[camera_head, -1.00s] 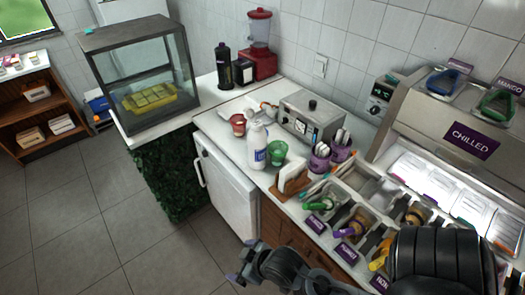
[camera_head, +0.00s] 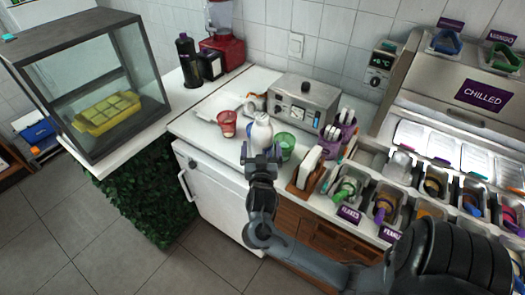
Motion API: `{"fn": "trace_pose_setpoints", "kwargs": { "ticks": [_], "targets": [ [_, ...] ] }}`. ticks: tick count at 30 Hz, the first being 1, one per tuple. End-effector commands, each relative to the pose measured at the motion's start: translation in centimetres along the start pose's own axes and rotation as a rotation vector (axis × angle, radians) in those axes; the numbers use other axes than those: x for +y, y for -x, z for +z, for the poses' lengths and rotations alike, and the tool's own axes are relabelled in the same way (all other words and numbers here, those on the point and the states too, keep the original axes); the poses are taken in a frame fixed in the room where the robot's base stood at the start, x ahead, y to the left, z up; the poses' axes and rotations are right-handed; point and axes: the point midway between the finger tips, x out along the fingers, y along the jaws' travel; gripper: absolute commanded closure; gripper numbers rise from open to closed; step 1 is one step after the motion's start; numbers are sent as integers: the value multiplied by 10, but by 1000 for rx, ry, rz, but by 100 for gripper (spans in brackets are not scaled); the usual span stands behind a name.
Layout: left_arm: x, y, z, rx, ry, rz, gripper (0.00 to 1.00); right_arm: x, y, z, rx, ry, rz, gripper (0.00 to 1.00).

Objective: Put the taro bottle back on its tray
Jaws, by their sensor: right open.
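A white bottle (camera_head: 262,128) stands upright on the white counter between a red cup and a green cup. Its lower part is hidden behind my right gripper, and no readable name shows on it, so I cannot tell for sure that it is the taro bottle. My right gripper (camera_head: 262,154) is open, with its fingers pointing at the bottle from the front. I cannot tell whether they touch it. A pale, flat tray-like piece (camera_head: 222,103) lies on the counter behind the red cup, partly hidden. My left gripper is not in view.
The red cup (camera_head: 227,124) and green cup (camera_head: 285,146) stand close on either side. A grey machine (camera_head: 303,101) is behind. A dark bottle (camera_head: 187,62) and a red blender (camera_head: 222,52) stand at the back. Topping bins (camera_head: 384,207) fill the right.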

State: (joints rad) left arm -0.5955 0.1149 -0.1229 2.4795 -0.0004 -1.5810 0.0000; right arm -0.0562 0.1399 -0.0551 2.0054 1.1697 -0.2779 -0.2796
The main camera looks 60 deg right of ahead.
Motion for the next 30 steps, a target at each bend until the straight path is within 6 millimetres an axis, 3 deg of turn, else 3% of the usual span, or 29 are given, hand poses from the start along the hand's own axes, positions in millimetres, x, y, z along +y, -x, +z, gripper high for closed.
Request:
{"fn": "trace_pose_setpoints", "kwargs": {
  "ticks": [6,11,21,30],
  "targets": [
    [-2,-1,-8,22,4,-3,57,0,-23,0,0,1,-1,0],
    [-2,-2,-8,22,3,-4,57,0,-30,2,0,2,-2,0],
    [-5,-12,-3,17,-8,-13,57,3,-70,6,0,2,-2,0],
    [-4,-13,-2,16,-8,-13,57,3,-78,6,-2,0,-4,0]
  ]
}}
